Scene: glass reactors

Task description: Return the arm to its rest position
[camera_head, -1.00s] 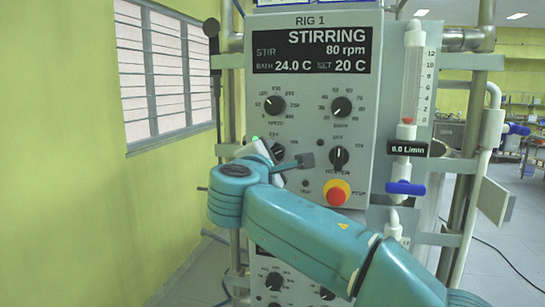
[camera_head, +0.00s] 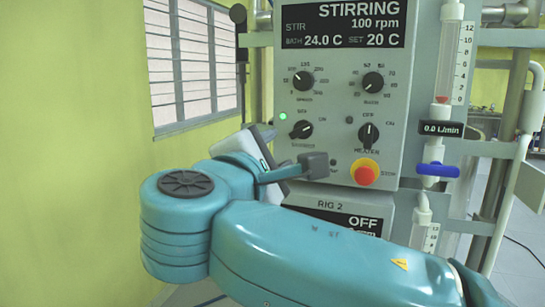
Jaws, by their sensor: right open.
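My right arm comes in from the lower right and bends at a round teal joint at the left. My right gripper (camera_head: 289,168) is open and empty, with a dark fingertip block at its right. It is in front of the lower part of the grey RIG 1 panel (camera_head: 340,110), below the lower left knob (camera_head: 302,130). I cannot tell the exact gap to the panel. The display (camera_head: 343,24) reads STIRRING, 100 rpm, bath 24.0 C, set 20 C. A green lamp (camera_head: 283,116) is lit. My left gripper is not in view.
A red stop button on yellow (camera_head: 365,173) is just right of the gripper. A blue valve handle (camera_head: 438,170) and flow tube stand at the right. A RIG 2 panel (camera_head: 335,212) reading OFF is partly hidden by my arm. A yellow wall (camera_head: 70,150) is at the left.

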